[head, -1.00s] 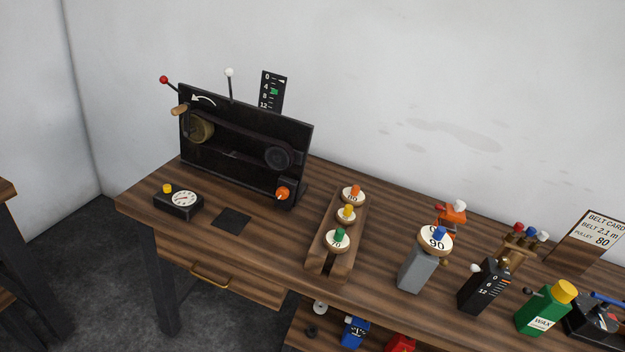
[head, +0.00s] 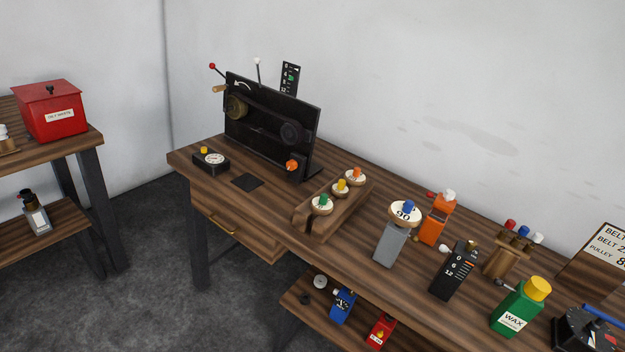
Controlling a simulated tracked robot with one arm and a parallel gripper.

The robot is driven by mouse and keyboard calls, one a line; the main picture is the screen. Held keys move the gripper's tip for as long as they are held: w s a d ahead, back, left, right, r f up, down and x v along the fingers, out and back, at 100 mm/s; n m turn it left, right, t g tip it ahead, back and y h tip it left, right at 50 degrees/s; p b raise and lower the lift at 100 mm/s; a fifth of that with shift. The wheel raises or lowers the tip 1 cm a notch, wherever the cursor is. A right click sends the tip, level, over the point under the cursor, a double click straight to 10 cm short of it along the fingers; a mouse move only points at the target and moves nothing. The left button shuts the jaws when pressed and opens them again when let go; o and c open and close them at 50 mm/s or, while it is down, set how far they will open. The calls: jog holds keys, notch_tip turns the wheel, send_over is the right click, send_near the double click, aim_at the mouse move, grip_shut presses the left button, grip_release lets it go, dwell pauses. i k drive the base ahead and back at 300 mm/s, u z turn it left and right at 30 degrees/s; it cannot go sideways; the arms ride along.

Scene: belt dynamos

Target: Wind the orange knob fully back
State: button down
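The orange knob (head: 292,165) sits low on the right end of the black upright belt panel (head: 262,150), on the wooden workbench. A white mark shows on the knob, but its exact turn is too small to read. The panel carries a brass pulley (head: 236,107) at left, a dark pulley (head: 291,132) at right and a belt between them. A black scale (head: 290,77) with a green marker stands behind the panel. My gripper is not in view.
On the bench stand a dial box (head: 211,161), a wooden rack (head: 330,213) with several knobbed discs, a grey post (head: 391,243), an orange bottle (head: 437,219) and a green wax bottle (head: 518,307). A red box (head: 52,112) is on another table. Dark floor is clear between the tables.

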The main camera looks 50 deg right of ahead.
aim_at(292, 164)
jog(key=z, duration=1.3)
jog(key=i, duration=1)
jog(key=z, duration=2)
jog(key=k, duration=0.8)
jog(key=u, duration=0.05)
